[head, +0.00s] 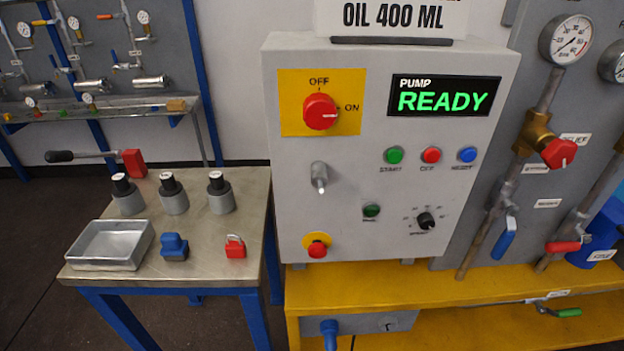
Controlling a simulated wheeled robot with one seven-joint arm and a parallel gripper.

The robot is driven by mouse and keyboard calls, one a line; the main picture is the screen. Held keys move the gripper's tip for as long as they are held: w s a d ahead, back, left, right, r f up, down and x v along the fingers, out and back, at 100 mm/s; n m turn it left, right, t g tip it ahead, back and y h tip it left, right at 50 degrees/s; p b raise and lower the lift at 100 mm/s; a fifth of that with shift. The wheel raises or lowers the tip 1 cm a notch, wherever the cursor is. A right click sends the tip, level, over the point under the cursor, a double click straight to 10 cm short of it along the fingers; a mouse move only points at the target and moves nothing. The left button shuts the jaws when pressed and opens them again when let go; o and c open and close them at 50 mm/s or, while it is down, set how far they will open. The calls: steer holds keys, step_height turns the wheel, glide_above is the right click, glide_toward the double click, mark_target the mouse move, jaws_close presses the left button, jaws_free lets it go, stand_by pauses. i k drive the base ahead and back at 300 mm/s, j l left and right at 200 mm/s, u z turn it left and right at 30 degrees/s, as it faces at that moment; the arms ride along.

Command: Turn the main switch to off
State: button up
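The main switch (320,111) is a red round knob on a yellow plate (291,88) at the upper left of the grey control box (350,165). OFF is printed above the knob and ON to its right. The knob's pale pointer mark appears to face right, toward ON. My gripper is not in view.
Green (394,155), red (431,155) and blue (467,154) buttons, a metal toggle (319,177) and a red emergency button (317,248) sit below. A metal-topped table (200,262) with a tray (111,244) and a padlock (235,246) stands at left. Valves and pipes (535,140) stand at right.

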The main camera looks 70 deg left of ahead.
mark_target(320, 112)
steer(key=u, duration=2.5)
